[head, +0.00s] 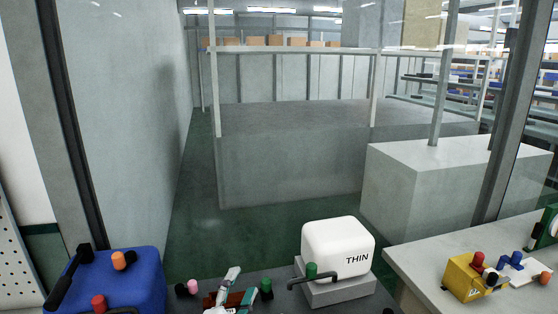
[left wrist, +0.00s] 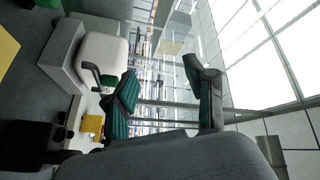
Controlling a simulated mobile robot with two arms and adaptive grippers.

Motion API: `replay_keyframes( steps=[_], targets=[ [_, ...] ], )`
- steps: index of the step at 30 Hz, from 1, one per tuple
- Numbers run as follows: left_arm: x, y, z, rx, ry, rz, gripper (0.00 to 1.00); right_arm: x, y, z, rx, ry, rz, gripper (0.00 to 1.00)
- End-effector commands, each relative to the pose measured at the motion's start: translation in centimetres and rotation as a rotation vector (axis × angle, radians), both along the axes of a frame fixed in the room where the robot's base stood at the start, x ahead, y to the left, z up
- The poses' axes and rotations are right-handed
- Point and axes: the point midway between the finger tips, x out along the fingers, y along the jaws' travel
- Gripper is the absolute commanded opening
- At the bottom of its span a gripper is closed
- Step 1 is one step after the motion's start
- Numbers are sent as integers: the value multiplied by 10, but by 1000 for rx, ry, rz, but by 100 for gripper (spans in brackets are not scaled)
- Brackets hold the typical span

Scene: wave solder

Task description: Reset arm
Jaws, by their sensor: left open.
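My left gripper (head: 236,288) shows at the bottom middle of the head view, low over the dark worktop and left of the white box marked THIN. In the left wrist view my left gripper (left wrist: 160,95) has its two dark fingers with teal pads spread apart, and nothing is between them. My right gripper is in neither view.
The white THIN box (head: 338,248) stands on a grey block with a black handle and green knob. A blue box (head: 118,282) with coloured knobs is at left. A yellow box (head: 470,278) sits on the right counter (head: 425,262). Glass and frame posts stand behind.

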Motion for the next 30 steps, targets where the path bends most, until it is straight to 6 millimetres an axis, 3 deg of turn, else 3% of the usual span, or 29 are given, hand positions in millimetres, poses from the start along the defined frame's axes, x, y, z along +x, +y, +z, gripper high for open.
replay_keyframes(
  steps=[3, 6, 9, 15, 25, 30],
  targets=[
    [-39, 53, -66, -221, 338, 200, 55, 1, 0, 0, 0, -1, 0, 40],
    [-85, 85, -116, -357, 598, 342, 55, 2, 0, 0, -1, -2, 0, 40],
    [-133, 104, -152, -447, 809, 448, 55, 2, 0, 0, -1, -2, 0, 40],
    [-209, 119, -189, -543, 1096, 579, 55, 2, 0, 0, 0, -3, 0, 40],
    [-309, 125, -208, -616, 1425, 715, 55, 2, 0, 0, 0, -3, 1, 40],
    [-300, 123, -254, -608, 1446, 723, 55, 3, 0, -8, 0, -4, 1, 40]
  ],
)
